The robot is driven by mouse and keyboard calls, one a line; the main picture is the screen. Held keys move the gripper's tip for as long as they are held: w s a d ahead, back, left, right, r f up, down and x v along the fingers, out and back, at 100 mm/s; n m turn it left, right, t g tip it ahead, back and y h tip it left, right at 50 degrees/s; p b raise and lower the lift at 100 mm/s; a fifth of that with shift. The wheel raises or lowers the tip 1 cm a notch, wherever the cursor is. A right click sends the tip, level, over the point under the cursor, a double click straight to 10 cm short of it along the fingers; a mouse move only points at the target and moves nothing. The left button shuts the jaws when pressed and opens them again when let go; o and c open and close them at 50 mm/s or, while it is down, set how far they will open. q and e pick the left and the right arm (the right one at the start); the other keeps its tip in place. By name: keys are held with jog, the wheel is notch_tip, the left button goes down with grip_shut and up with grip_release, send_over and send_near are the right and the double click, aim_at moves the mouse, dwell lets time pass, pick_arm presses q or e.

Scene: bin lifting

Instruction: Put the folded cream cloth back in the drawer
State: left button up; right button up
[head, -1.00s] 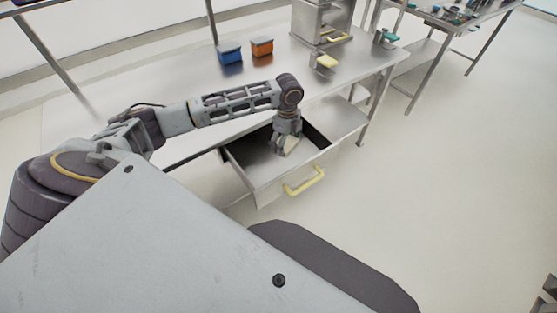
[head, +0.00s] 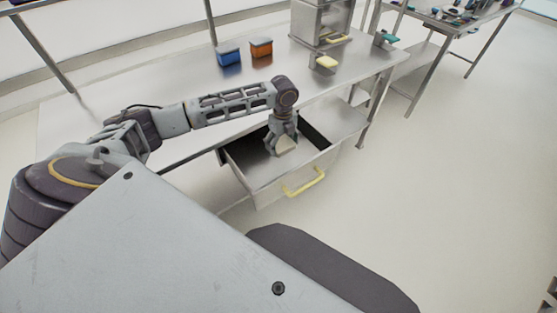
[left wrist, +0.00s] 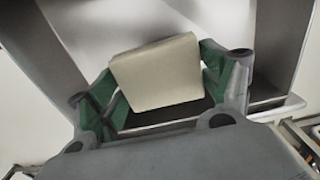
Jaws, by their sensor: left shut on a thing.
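The folded cream cloth (head: 287,146) is between the fingers of my left gripper (head: 281,148), which is shut on it. In the left wrist view the cloth (left wrist: 160,73) shows as a pale block held between two green-padded fingers (left wrist: 160,90). The open drawer (head: 264,184) has a yellow handle (head: 305,182) and sticks out from under the steel table. The gripper and cloth are over or inside the drawer's opening; I cannot tell whether the cloth touches the drawer floor. My right gripper is not in view.
A blue bin (head: 229,56) and an orange bin (head: 261,48) stand on the table (head: 180,90). A steel cabinet (head: 318,22) with yellow handles stands at the back right. Another table (head: 470,18) holds small items. The floor to the right is clear.

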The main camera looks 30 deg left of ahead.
pick_arm(q)
jog(key=shift+f, duration=0.35)
send_over(282, 164)
notch_tip(282, 164, down, 5)
jog(key=shift+f, duration=0.4)
notch_tip(282, 164, down, 2)
jog(key=shift+s+f+b, duration=0.1)
jog(key=shift+f+b, duration=0.15)
jog(key=shift+b, duration=0.15)
jog(key=shift+f, duration=0.5)
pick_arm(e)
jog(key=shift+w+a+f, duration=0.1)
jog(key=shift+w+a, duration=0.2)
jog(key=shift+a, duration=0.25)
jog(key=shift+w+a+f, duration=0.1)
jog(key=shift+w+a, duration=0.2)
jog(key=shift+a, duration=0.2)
pick_arm(q)
jog(key=shift+f, duration=0.1)
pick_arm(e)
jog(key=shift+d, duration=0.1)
